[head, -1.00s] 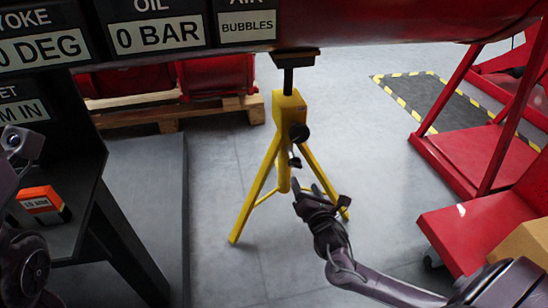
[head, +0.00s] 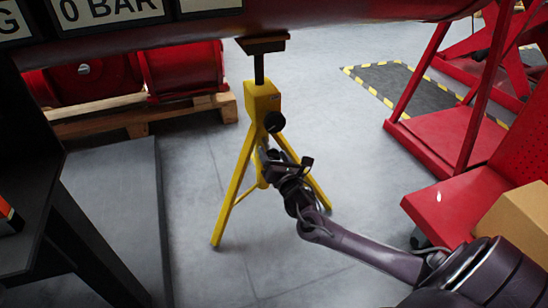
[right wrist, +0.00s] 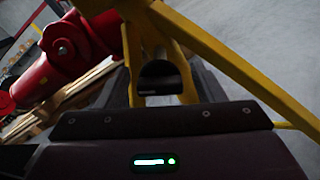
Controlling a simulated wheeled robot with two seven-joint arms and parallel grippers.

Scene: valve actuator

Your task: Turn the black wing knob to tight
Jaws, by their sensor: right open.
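A yellow tripod stand (head: 262,98) holds up the red pipe. A round black knob (head: 274,122) sits on its upper body. In the right wrist view, a dark knob with a flat face (right wrist: 160,78) sits on the yellow stand, between my open fingers; I take it for the black wing knob. My right gripper (head: 266,157) is at the stand, below the round knob. In the right wrist view its fingers (right wrist: 164,88) stand on either side of the dark knob; contact cannot be told. My left gripper is out of view.
The red pipe (head: 330,22) runs above the stand. A wooden pallet (head: 140,115) with red drums is behind left. A dark table (head: 35,150) is at left. A red frame (head: 440,150) and a cardboard box (head: 515,225) are at right. Grey floor lies open around the stand.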

